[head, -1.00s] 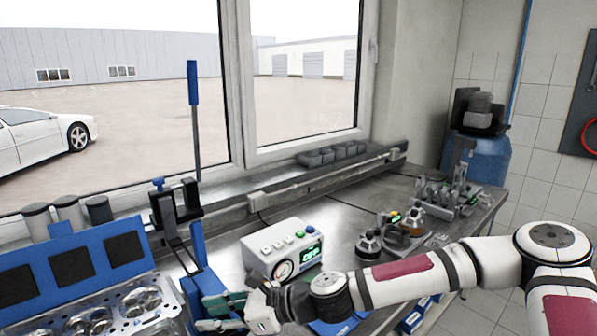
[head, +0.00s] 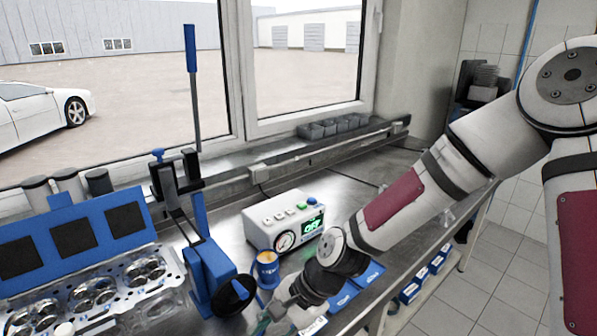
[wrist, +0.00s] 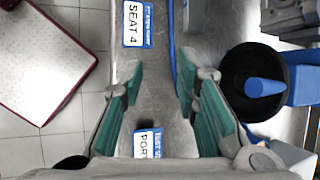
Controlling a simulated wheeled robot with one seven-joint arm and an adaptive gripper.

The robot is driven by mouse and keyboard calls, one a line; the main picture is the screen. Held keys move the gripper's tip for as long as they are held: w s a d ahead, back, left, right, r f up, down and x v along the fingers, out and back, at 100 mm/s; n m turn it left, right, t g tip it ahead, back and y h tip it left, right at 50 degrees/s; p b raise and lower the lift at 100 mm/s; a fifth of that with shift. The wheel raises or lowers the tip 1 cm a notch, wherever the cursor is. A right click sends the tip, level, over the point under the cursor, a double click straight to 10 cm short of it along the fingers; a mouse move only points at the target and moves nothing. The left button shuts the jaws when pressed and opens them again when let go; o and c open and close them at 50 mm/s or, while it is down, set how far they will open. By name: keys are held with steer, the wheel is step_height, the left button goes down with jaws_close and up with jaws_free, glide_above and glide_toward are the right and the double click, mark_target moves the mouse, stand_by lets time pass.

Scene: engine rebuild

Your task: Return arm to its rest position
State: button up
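My gripper (wrist: 158,110) shows in the wrist view with its two green-padded fingers spread wide apart and nothing between them. Below it lies the metal bench, with a label card reading "SEAT 4" (wrist: 138,24) and another card reading "PORT" (wrist: 148,143) partly cut off. In the head view my gripper (head: 280,318) is at the bottom edge, partly out of frame, in front of the blue lever tool (head: 208,265). My arm reaches in from the right side, its white links raised over the bench.
A cylinder head (head: 95,290) lies at the left. A gauge box (head: 285,222) reading "OFF" and a blue-and-yellow can (head: 267,270) stand near my gripper. Blue boxes (head: 410,290) sit on a lower shelf. Windows line the back; the floor at right is clear.

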steer(key=d+r+n+t+h, duration=0.1)
steer(key=d+r+n+h, duration=0.2)
steer(key=d+r, duration=0.3)
steer(key=d+r+n+t+h, duration=0.2)
steer(key=d+r+h, duration=0.15)
steer(key=d, duration=0.55)
steer(key=s+d+r+n+t+b, duration=0.1)
steer(key=s+d+r+n, duration=0.1)
steer(key=s+d+r, duration=0.2)
steer(key=s+d+r+n+t, duration=0.2)
steer(key=s+d+r, duration=0.3)
steer(key=r, duration=0.6)
steer(key=shift+s+d+b, duration=0.3)
steer(key=shift+s+b, duration=0.05)
steer(key=shift+s, duration=0.4)
